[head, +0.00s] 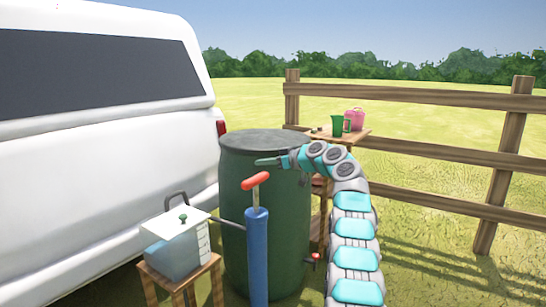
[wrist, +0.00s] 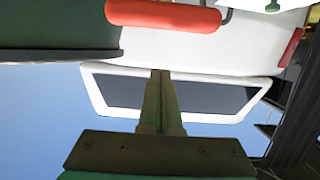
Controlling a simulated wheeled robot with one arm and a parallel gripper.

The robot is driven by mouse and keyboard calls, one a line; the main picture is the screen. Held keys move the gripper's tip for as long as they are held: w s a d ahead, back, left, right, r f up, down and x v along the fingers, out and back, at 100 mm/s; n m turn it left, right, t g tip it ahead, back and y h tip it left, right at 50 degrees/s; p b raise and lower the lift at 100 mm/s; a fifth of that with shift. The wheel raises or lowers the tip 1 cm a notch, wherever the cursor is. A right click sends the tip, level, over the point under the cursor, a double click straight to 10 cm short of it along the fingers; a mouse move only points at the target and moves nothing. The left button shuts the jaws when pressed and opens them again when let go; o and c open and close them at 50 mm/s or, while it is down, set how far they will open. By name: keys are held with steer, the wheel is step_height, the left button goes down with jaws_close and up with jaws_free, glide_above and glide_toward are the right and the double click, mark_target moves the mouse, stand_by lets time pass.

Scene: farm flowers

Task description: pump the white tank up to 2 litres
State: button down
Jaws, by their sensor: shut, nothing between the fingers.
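The white tank (head: 172,256) stands on a small wooden stool at lower left, with a white lid, a green knob and marks on its right side. Its lower part looks blue-grey; I cannot read the level. A blue upright pump (head: 257,262) stands right of it, its red handle (head: 256,180) on a short visible rod, tilted in the picture. The handle also shows at the top of the wrist view (wrist: 163,14). My gripper (head: 262,162) is shut and empty, pointing left in front of the barrel top, just above the handle in the picture. Its fingers (wrist: 160,76) are together in the wrist view.
A dark green barrel (head: 295,245) with a red tap stands behind the pump. A white vehicle (head: 80,170) fills the left. A small wooden table (head: 366,134) with green and pink jugs stands behind, by a wooden fence (head: 440,157). Grass is open at right.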

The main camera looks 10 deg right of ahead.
steer(key=shift+w+a+f+b, duration=0.15)
steer(key=shift+f+b, duration=0.5)
steer(key=shift+f, duration=0.4)
steer(key=shift+w+a+f+b, duration=0.15)
steer(key=shift+f+b, duration=0.5)
steer(key=shift+f, duration=0.4)
steer(key=shift+f, duration=0.15)
step_height(320, 180, down, 10)
steer(key=b, duration=0.9)
steer(key=shift+r, duration=0.2)
